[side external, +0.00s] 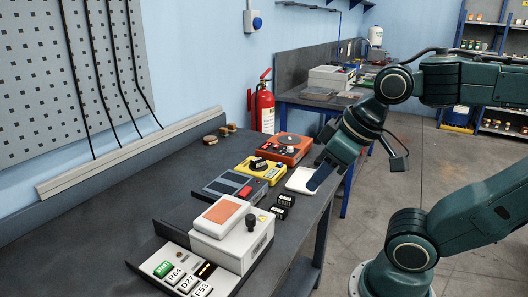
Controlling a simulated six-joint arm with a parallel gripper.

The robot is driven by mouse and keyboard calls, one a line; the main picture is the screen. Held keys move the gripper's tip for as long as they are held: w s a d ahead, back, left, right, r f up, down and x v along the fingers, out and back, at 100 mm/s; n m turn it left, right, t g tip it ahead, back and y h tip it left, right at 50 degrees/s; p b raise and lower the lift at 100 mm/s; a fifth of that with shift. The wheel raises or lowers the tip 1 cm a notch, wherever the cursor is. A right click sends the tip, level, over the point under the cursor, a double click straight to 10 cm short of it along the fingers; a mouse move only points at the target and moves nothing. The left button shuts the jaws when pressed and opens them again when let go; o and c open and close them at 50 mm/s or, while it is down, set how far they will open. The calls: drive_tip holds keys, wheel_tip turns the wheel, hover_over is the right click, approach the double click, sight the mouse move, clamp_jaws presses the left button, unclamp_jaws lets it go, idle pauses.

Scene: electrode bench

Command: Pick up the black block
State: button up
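Two small black blocks with pale markings lie on the dark bench top in the side external view. One black block (286,200) is slightly farther back, and the other black block (278,212) is close in front of it. My gripper (314,184) points down to the left, above or at a white pad (299,182) just behind and right of the blocks. It looks apart from both blocks. Its fingertips are small and overlap in this view, so I cannot tell whether they are open or touching the pad.
A yellow device (250,179), an orange device (281,155) and a grey device with a red button (224,188) stand behind the blocks. A white box (231,251) and a tray of labelled tiles (169,264) are in front. The bench's right edge is near.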

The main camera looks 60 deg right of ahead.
drive_tip(key=o, duration=0.5)
drive_tip(key=w+d+r+m+g, duration=0.1)
drive_tip(key=w+d+r+m, duration=0.1)
drive_tip(key=w+d+m, duration=0.35)
drive_tip(key=w+d+r+m+g, duration=0.1)
drive_tip(key=w+d+r+m, duration=0.1)
drive_tip(key=w, duration=0.6)
drive_tip(key=w+d+r+m+g, duration=0.1)
drive_tip(key=w+d+r+m, duration=0.25)
drive_tip(key=w, duration=0.35)
drive_tip(key=w+d+f+m+g, duration=0.1)
drive_tip(key=w+d+f+m, duration=0.2)
drive_tip(key=d, duration=0.3)
drive_tip(key=w+d+f+m, duration=0.4)
drive_tip(key=d+f, duration=0.1)
drive_tip(key=d, duration=0.2)
drive_tip(key=w+d+f+m+g, duration=0.1)
drive_tip(key=w+d+f+m, duration=0.3)
drive_tip(key=d, duration=0.3)
drive_tip(key=shift+w+d+f+m+g, duration=0.2)
drive_tip(key=shift+f+m+g, duration=0.1)
drive_tip(key=shift+f, duration=0.15)
